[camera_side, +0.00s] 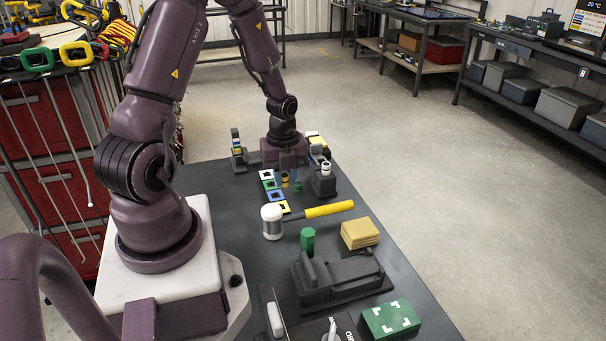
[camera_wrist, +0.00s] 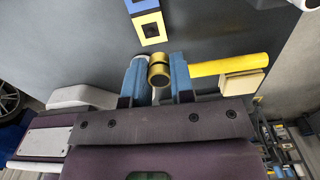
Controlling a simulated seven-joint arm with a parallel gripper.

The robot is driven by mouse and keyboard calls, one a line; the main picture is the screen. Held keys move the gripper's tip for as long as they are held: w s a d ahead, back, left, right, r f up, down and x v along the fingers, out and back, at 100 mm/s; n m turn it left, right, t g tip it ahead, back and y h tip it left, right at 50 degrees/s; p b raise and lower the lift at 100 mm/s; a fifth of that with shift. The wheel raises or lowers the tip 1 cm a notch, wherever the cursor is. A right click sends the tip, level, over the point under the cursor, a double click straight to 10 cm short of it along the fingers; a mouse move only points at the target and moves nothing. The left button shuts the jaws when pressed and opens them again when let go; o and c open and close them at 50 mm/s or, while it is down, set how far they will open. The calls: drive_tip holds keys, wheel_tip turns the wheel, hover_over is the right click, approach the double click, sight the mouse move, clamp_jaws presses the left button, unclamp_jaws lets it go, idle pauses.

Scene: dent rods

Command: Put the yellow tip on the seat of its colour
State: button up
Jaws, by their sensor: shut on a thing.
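My gripper (camera_side: 287,171) is low over the row of seats in the side view. In the wrist view my gripper (camera_wrist: 158,62) has its two blue fingers shut on the yellow tip (camera_wrist: 160,72), a short gold-yellow cylinder. The tip also shows small below the fingers in the side view (camera_side: 285,182). The yellow seat (camera_wrist: 151,28) is a square plate with a dark square centre, just beyond the fingertips in the wrist view. In the side view the yellow seat (camera_side: 284,207) is at the near end of the row. The tip is apart from it.
A blue seat (camera_side: 276,196) adjoins the yellow one, with a green seat (camera_side: 270,185) farther along. A mallet with a yellow handle (camera_side: 330,209) lies close by. A dark block with a white-topped piece (camera_side: 324,180) stands right of the gripper. A green cylinder (camera_side: 307,239) stands nearer.

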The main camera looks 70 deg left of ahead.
drive_tip(key=shift+s+f+n, duration=0.3)
drive_tip(key=shift+s+f, duration=0.2)
drive_tip(key=shift+s, duration=0.2)
drive_tip(key=shift+f, duration=2.05)
drive_tip(key=shift+f, duration=0.6)
drive_tip(key=o, duration=1.1)
drive_tip(key=shift+r, duration=3.5)
